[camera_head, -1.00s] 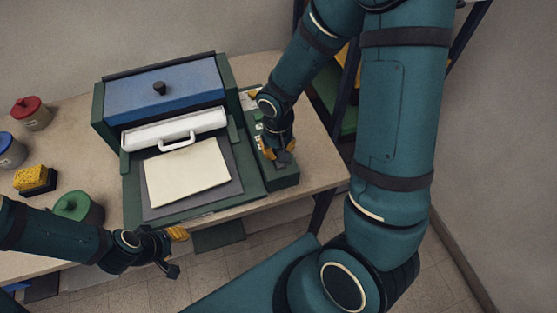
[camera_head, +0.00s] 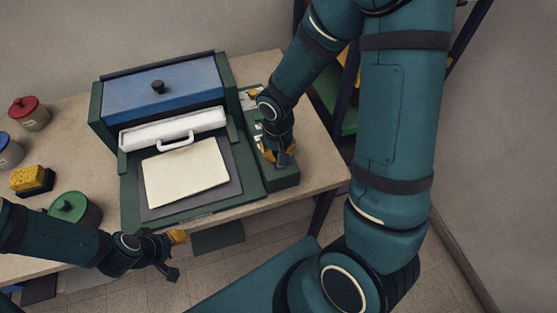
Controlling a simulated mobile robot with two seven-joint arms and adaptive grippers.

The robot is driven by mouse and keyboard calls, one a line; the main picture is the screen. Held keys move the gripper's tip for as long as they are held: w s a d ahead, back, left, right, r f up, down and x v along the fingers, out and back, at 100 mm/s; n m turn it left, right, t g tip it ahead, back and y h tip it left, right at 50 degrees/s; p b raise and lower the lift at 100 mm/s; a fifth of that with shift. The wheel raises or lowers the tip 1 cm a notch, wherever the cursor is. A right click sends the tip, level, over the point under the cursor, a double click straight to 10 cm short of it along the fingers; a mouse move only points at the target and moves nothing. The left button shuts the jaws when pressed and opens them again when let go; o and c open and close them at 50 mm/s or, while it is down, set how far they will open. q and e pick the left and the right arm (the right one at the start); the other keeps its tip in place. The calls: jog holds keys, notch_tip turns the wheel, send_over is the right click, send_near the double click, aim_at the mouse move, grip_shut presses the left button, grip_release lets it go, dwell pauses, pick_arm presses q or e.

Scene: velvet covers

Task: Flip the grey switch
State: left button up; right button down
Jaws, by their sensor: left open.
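The grey switch itself cannot be made out; a green control box (camera_head: 287,182) stands at the right side of the press-like machine (camera_head: 228,209), and my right gripper covers part of its top. My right gripper (camera_head: 278,160) points down at the box, close to or touching its top. Its fingers are small and dark here, so whether they are open or shut cannot be told. My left gripper (camera_head: 176,255) is open and empty in front of the table's front edge, left of the machine's front.
The machine has a blue lid (camera_head: 165,92) with a black knob, a white bar with a handle (camera_head: 175,140), and a cream sheet (camera_head: 185,173) on a dark plate. Red (camera_head: 29,113), blue (camera_head: 8,151) and green (camera_head: 75,209) lidded jars and a yellow sponge (camera_head: 27,178) stand left.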

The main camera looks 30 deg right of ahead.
jog(key=shift+f+b, duration=0.4)
jog(key=shift+f, duration=0.05)
jog(key=shift+r+p, duration=0.8)
jog(key=shift+r, duration=0.25)
jog(key=shift+r+p, duration=1.8)
jog(key=shift+r, duration=0.75)
